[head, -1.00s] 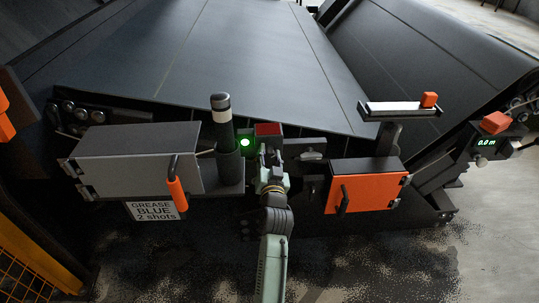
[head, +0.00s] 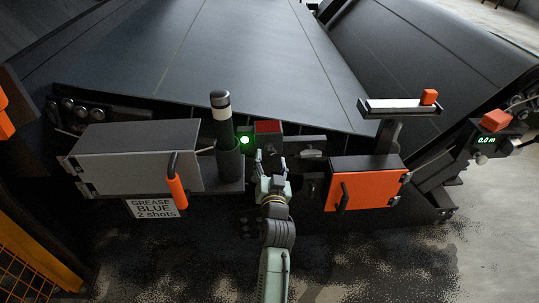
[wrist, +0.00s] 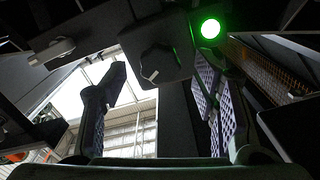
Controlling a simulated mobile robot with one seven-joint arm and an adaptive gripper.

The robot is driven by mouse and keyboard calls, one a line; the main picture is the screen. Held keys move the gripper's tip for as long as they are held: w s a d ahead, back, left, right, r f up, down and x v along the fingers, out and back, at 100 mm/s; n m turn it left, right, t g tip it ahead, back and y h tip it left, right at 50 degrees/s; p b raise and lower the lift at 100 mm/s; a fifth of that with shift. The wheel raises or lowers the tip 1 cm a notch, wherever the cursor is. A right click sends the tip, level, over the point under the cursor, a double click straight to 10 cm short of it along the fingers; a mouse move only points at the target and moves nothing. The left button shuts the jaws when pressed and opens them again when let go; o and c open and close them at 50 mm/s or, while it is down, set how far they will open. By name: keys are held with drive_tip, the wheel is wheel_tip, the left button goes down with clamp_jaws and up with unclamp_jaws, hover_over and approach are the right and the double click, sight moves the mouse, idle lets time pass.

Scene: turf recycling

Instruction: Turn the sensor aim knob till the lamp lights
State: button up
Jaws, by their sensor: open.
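The lamp (head: 245,141) glows green on the machine's front panel, and it also shows lit in the wrist view (wrist: 210,29). The sensor aim knob (wrist: 157,62) is a dark faceted knob with a small white mark near its edge. It sits on a dark housing beside the lamp; in the head view the red-topped sensor box (head: 268,127) shows there, and I cannot make out the knob. My gripper (head: 271,160) is in front of this box. In the wrist view its fingers (wrist: 158,90) are spread wide, with nothing between them, and look apart from the knob.
An orange box (head: 358,190) is to the right. A wide dark belt (head: 220,60) lies behind.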

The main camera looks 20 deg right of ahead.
drive_tip(key=v, duration=0.3)
drive_tip(key=shift+s, duration=0.25)
